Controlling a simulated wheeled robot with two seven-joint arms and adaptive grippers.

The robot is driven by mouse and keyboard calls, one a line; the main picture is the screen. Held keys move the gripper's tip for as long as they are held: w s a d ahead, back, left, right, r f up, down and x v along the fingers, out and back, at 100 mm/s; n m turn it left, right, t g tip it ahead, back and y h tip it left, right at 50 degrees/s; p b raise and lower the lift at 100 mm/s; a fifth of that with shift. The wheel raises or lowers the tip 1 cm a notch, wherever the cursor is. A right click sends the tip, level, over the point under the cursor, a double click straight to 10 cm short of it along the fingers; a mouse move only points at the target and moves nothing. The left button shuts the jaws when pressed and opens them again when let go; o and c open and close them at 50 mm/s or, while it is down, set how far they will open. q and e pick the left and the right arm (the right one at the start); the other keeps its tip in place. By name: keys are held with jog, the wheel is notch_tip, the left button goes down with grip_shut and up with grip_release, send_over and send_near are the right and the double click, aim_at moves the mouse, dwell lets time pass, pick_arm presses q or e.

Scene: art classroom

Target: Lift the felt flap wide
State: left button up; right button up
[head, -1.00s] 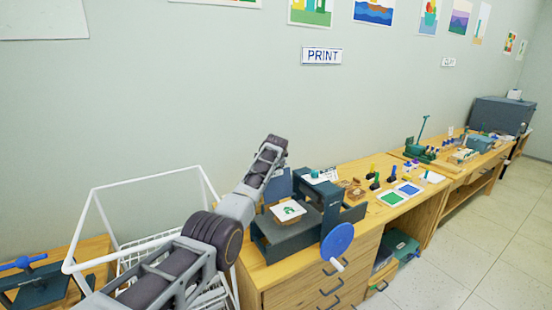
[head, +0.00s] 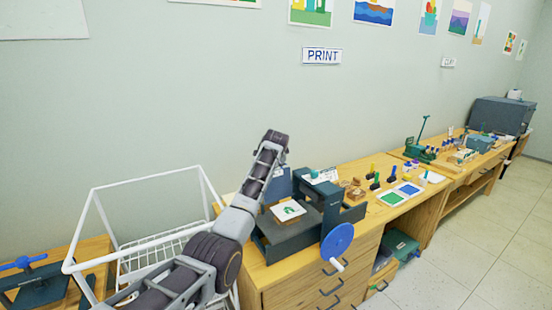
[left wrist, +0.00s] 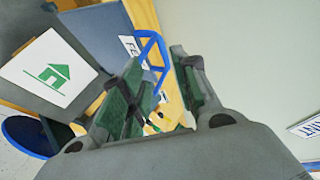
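The felt flap (head: 279,183) is a blue-grey panel standing up at the back of the dark press bed (head: 286,236). In the left wrist view the flap (left wrist: 98,36) is at the upper left, beside a partly hidden white label. A blue loop handle (left wrist: 151,42) shows by the label, beyond my fingers. My left gripper (left wrist: 160,78) is open, with a clear gap between its green-padded fingers; the near finger covers part of the loop. I cannot tell whether it touches. In the head view my left forearm reaches up beside the flap, and its fingers cannot be made out. My right gripper is out of view.
A white card with a green house print (head: 289,211) lies on the press bed. The press frame (head: 333,196) and blue hand wheel (head: 337,244) stand to the right. A white wire rack (head: 152,246) is at the left. The wall is close behind.

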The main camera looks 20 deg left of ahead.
pick_arm(q)
jog(key=shift+v, duration=2.7)
